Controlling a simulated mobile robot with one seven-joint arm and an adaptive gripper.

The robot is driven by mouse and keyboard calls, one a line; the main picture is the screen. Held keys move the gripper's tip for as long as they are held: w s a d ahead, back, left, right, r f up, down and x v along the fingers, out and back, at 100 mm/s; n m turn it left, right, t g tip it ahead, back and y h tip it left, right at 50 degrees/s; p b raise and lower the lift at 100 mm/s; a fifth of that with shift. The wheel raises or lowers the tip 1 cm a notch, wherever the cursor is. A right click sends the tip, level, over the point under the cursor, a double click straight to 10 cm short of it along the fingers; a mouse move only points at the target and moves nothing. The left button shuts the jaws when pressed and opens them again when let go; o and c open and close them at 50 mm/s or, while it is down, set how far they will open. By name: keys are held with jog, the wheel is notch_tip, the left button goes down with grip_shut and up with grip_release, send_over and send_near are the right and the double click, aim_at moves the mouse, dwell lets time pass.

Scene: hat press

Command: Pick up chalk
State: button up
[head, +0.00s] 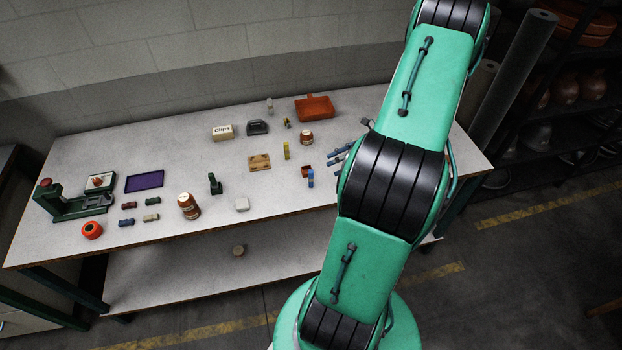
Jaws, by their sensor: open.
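I cannot tell for sure which thing is the chalk. A thin yellow upright piece (286,150) and a small blue piece (310,178) stand further right. Several small coloured pieces lie at the left, among them a dark red one (128,206) and a yellowish one (151,217). My gripper is out of view; my green arm rises through the right of the picture and leaves at the top.
Shelves (560,130) stand right.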

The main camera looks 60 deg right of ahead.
aim_at(311, 182)
jog(key=shift+m+t+h, duration=0.3)
jog(key=shift+m+t, duration=0.4)
jog(key=shift+m, duration=0.2)
jog(key=s+d+f, duration=0.2)
jog(key=s, duration=0.1)
jog(key=shift+f, duration=0.4)
jog(key=shift+b+x, duration=0.4)
jog(key=shift+x, duration=3.9)
jog(key=shift+b+x, duration=0.45)
jog(key=shift+x, duration=2.2)
jog(key=shift+s, duration=0.1)
jog(key=c, duration=1.1)
